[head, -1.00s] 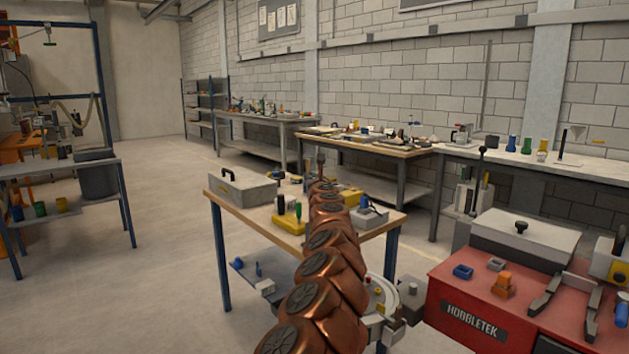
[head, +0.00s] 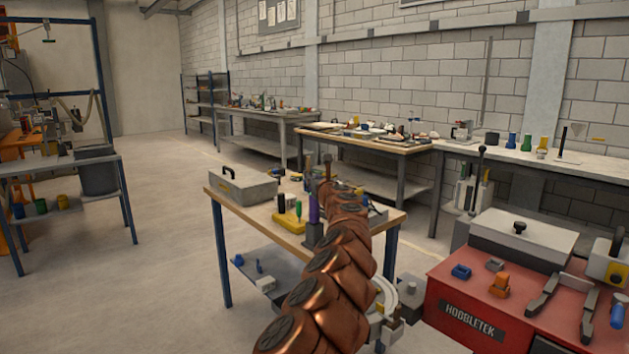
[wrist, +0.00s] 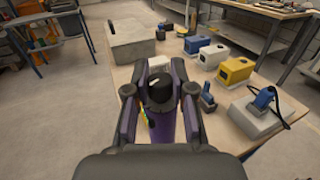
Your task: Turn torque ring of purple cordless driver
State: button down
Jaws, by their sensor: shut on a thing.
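The purple cordless driver (wrist: 164,126) stands upright in the middle of the wrist view, with a dark round collar (wrist: 158,92) bearing a white mark at its top. My gripper (wrist: 159,95) has a dark finger on each side of this collar and is shut on it. The lower part of the driver is hidden by my gripper's body. In the head view the purple driver (head: 314,209) shows as a narrow purple upright on the wooden-topped bench (head: 262,222). My copper arm covers what lies just right of it, and the fingers are not clear there.
A grey case (wrist: 139,39) stands at the bench's back left. Yellow (wrist: 236,70), white (wrist: 213,56) and blue (wrist: 196,44) blocks stand to the right, near a grey box with a blue handle (wrist: 264,108). A red cabinet (head: 470,315) stands right of my arm.

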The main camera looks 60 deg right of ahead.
jog(key=c, duration=0.9)
grip_release()
jog(key=shift+c, duration=0.2)
jog(key=shift+s, duration=0.15)
jog(key=shift+s+a, duration=0.35)
jog(key=shift+s, duration=0.25)
jog(key=v, duration=0.6)
jog(key=shift+w+a, duration=0.1)
jog(key=shift+w, duration=0.05)
